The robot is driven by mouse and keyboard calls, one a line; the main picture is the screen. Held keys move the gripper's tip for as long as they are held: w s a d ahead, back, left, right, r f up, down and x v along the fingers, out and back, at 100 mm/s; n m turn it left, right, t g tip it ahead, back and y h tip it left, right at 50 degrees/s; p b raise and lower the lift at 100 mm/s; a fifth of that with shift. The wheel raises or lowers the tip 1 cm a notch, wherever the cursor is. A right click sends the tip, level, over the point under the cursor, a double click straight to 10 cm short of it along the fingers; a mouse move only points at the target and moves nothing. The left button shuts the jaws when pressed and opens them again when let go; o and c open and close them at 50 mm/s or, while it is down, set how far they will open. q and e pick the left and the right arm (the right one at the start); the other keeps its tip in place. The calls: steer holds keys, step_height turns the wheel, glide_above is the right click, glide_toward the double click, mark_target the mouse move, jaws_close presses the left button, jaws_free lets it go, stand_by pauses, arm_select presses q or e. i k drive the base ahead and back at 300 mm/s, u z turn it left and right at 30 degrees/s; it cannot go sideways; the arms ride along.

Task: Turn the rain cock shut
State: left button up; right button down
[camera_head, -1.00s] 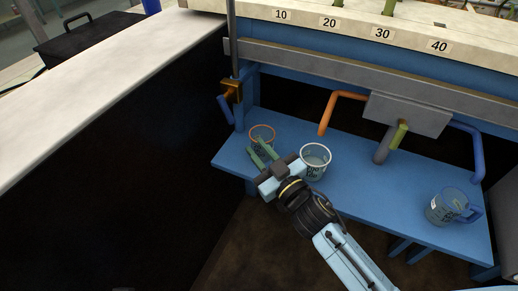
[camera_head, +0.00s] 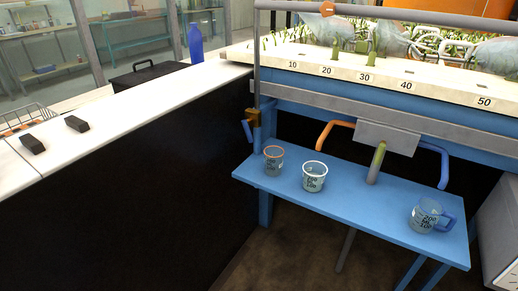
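A brass cock (camera_head: 254,118) sits low on a thin vertical pipe (camera_head: 257,60) at the left end of the blue flume frame. Its short blue lever (camera_head: 247,131) slants down beside the pipe. I take this to be the rain cock, since the pipe rises to a horizontal bar (camera_head: 400,19) above the planted bed. Neither of my grippers is in view, and nothing touches the lever. I cannot tell whether water is running.
A blue shelf (camera_head: 350,200) below the cock bears an orange-rimmed beaker (camera_head: 273,161), a white-rimmed beaker (camera_head: 314,178) and a blue-handled jug (camera_head: 428,215).

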mark_target(245, 122)
steer(key=u, duration=0.95)
steer(key=k, duration=0.1)
steer(key=z, duration=1.7)
steer(key=i, duration=0.6)
steer(key=u, duration=0.6)
